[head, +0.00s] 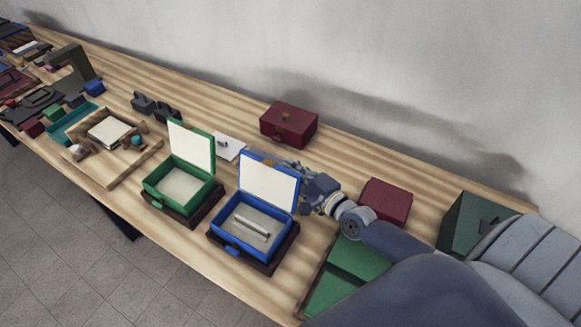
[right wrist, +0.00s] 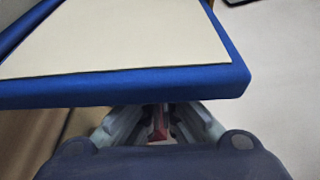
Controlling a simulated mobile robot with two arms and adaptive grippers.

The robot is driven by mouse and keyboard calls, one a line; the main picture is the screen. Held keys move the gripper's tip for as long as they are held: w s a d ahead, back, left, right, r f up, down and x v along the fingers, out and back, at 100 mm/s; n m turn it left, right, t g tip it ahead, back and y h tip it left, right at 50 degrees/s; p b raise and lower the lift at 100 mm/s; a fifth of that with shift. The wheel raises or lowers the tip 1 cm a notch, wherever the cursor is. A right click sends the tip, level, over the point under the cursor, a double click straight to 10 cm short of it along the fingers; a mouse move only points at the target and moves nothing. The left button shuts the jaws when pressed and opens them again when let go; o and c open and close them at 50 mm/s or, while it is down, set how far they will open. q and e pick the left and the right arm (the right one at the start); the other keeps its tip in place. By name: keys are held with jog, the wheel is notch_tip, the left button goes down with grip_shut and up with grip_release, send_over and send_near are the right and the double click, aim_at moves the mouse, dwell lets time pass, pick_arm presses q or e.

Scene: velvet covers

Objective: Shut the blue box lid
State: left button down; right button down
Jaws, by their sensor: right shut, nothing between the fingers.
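The blue box (head: 222,236) stands on a dark base near the table's front edge. Its blue lid with a cream lining (head: 268,182) stands open, roughly upright at the back; a silvery bar (head: 250,228) lies inside the box. My right gripper (head: 293,168) is just behind the lid, its tips partly hidden by it. In the right wrist view the lid (right wrist: 180,85) fills the upper part, and the shut, empty fingers (right wrist: 158,125) pass under its edge. I cannot tell whether they touch it. My left gripper is not in view.
A green box (head: 160,200) with its lid up stands left of the blue one. Dark red boxes (head: 289,125) (head: 386,203) stand behind and to the right. A green tray (head: 357,260) lies near my right arm.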

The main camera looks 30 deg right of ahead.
aim_at(285, 170)
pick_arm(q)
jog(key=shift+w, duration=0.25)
pick_arm(e)
jog(key=shift+r, duration=0.1)
